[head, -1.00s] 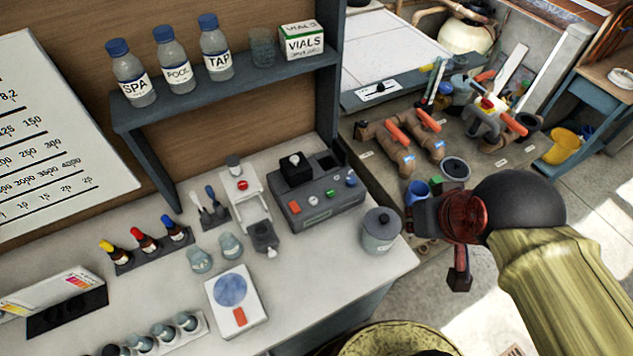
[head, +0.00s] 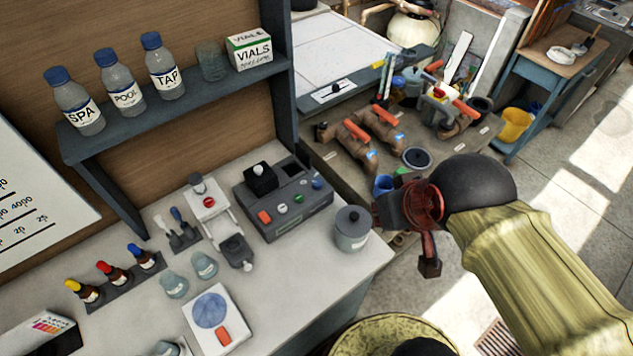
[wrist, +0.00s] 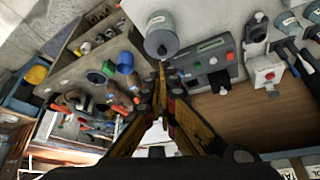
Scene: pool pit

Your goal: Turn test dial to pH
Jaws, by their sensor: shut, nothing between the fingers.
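A dark grey tester box (head: 290,228) stands on the bench, with a black block with a white top at its back. Its front panel carries an orange button (head: 264,217), a green button (head: 297,198) and a blue knob (head: 317,182). I cannot tell which control is the test dial or read any pH mark. In the wrist view the tester (wrist: 210,68) lies just right of the fingertips. My gripper (head: 428,266) is shut and empty, right of the bench edge. It also shows in the wrist view (wrist: 163,72), its fingers meeting in a point apart from the tester.
A grey lidded pot (head: 352,232) stands between the tester and my gripper. A shelf (head: 190,105) with bottles and a vials box overhangs the bench. Pipes and valves (head: 375,130) fill the lower counter behind.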

